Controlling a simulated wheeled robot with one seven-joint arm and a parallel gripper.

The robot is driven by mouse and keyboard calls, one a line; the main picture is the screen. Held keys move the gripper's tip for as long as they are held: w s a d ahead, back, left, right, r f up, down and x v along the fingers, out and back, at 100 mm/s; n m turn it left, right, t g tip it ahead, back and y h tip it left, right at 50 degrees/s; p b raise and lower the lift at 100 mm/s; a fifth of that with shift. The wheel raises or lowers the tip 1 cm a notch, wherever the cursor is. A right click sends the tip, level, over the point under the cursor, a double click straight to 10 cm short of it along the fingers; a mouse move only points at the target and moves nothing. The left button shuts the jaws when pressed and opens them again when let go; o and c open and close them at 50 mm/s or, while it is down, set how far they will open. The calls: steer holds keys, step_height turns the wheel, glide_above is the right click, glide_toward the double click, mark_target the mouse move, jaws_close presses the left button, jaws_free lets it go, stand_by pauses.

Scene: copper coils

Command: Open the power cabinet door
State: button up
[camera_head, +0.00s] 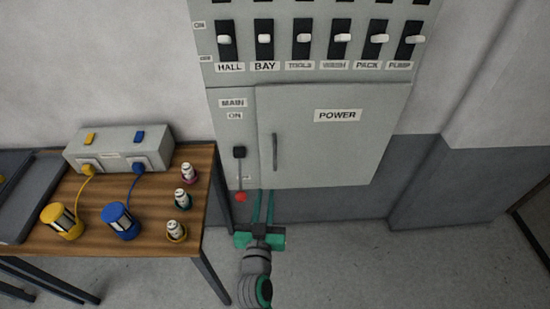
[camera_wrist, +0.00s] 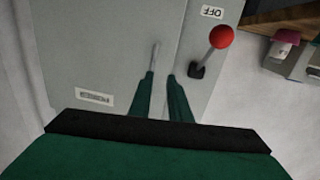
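The power cabinet (camera_head: 340,85) hangs on the wall. Its grey door (camera_head: 340,150), labelled POWER, looks closed. A dark vertical handle (camera_head: 275,152) is near the door's left edge. My green gripper (camera_head: 264,193) is low in front of the cabinet, its tips below the handle in the head view. In the wrist view, which is turned upside down, the two fingers (camera_wrist: 161,76) are apart, with the handle (camera_wrist: 155,56) seen close to the left fingertip. I cannot tell whether they touch. Nothing is held.
Left of the door, the main lever with a red knob (camera_head: 240,197) points down at OFF. A row of labelled switches (camera_head: 303,40) is above. A wooden table (camera_head: 150,205) at left bears a grey box (camera_head: 120,147), yellow and blue canisters and small fittings. The floor at right is clear.

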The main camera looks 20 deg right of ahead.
mark_target(275, 160)
steer(key=shift+m+h, duration=0.5)
steer(key=shift+h, duration=0.2)
steer(key=r+x, duration=0.1)
steer(key=x, duration=0.8)
steer(key=r+x, duration=0.1)
steer(key=x, duration=0.3)
steer(key=shift+w+d+r, duration=0.1)
steer(key=shift+d+r, duration=0.2)
steer(key=shift+d, duration=0.25)
jaws_close()
